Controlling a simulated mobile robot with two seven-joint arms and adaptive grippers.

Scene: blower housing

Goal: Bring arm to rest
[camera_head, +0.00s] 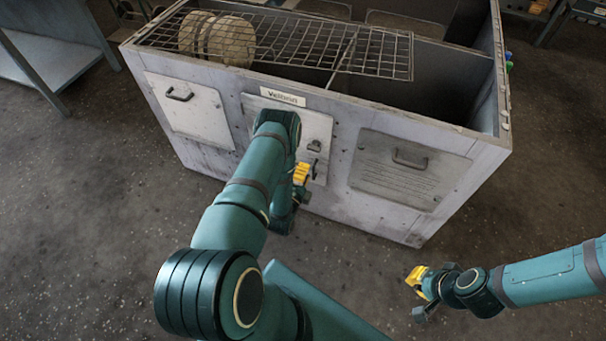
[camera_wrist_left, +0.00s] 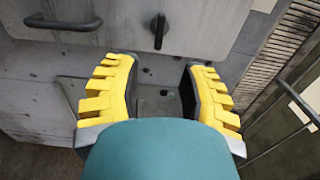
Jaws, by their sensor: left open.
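My left arm reaches forward from the bottom of the head view. Its gripper (camera_head: 302,182) is in front of the middle door of the grey blower housing, partly hidden by my own arm. In the left wrist view my left gripper (camera_wrist_left: 158,68) is open, with nothing between its yellow fingers. A dark upright handle (camera_wrist_left: 158,30) on the panel shows just beyond the fingertips, apart from them. My right gripper (camera_head: 420,288) hangs over the floor at the lower right of the head view, away from the housing. Its opening is too small to make out.
The housing (camera_head: 335,205) has a left door (camera_head: 190,108) and a louvred right panel (camera_head: 408,170), both with handles. A table (camera_head: 50,60) stands at far left. The floor between my arms is clear.

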